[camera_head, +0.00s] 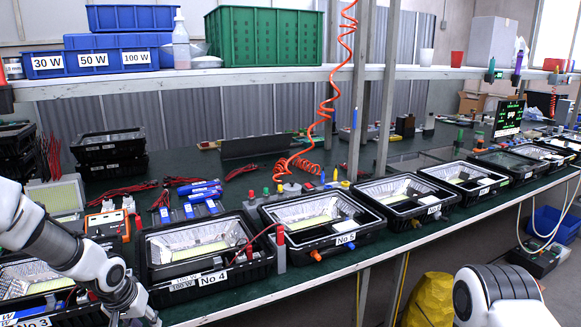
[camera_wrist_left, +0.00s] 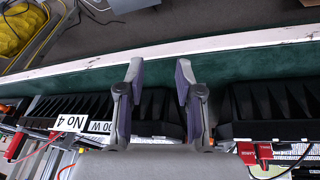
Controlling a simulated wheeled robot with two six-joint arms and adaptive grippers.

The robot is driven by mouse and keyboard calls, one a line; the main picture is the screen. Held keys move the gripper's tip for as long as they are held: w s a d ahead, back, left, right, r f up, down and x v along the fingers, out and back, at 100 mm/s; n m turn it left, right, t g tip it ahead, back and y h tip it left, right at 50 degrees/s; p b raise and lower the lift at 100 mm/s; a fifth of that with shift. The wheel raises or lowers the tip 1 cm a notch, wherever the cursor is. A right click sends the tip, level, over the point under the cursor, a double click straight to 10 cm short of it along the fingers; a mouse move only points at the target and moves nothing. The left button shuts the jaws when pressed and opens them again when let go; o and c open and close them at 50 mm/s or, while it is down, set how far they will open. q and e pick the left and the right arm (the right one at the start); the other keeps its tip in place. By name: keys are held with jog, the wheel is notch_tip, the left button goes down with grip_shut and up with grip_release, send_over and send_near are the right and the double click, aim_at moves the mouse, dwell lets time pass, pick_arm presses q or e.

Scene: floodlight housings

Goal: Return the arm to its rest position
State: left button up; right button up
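My left arm comes in from the left in the head view and reaches over the bench by the No 3 housing (camera_head: 28,290). Its gripper is at or below the lower edge there, and its fingers are not clear. In the left wrist view the left gripper (camera_wrist_left: 160,85) has its two fingers apart with nothing between them. The fingers are over the green bench top near its front edge, beside the No 4 housing (camera_wrist_left: 100,115). Part of my right arm shows at the lower right of the head view; its gripper is out of view.
The No 4 housing (camera_head: 205,250) and the No 5 housing (camera_head: 318,222) stand along the front of the green bench, with more housings to the right. A red probe (camera_head: 280,240) stands between them. A yellow bag (camera_head: 428,300) lies on the floor before the bench.

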pick_arm(q)
jog(key=s+d+f+g+b, duration=0.1)
jog(key=s+d+f+b, duration=0.15)
jog(key=s+f, duration=0.4)
jog(key=s+d+f+b, duration=0.2)
jog(key=s+d+f, duration=0.1)
jog(key=f, duration=0.7)
jog(key=s+d+f+g+b, duration=0.1)
jog(key=s+d+f+b, duration=0.15)
jog(key=s+f, duration=0.45)
jog(key=s+d+f+m+g+b, duration=0.2)
jog(key=s+f+b, duration=0.4)
jog(key=s+f, duration=0.85)
pick_arm(e)
notch_tip(320, 180, down, 14)
pick_arm(q)
notch_tip(320, 180, up, 22)
jog(key=p, duration=2.1)
jog(key=shift+a+p, duration=0.25)
jog(key=shift+p, duration=0.1)
pick_arm(e)
notch_tip(320, 180, up, 21)
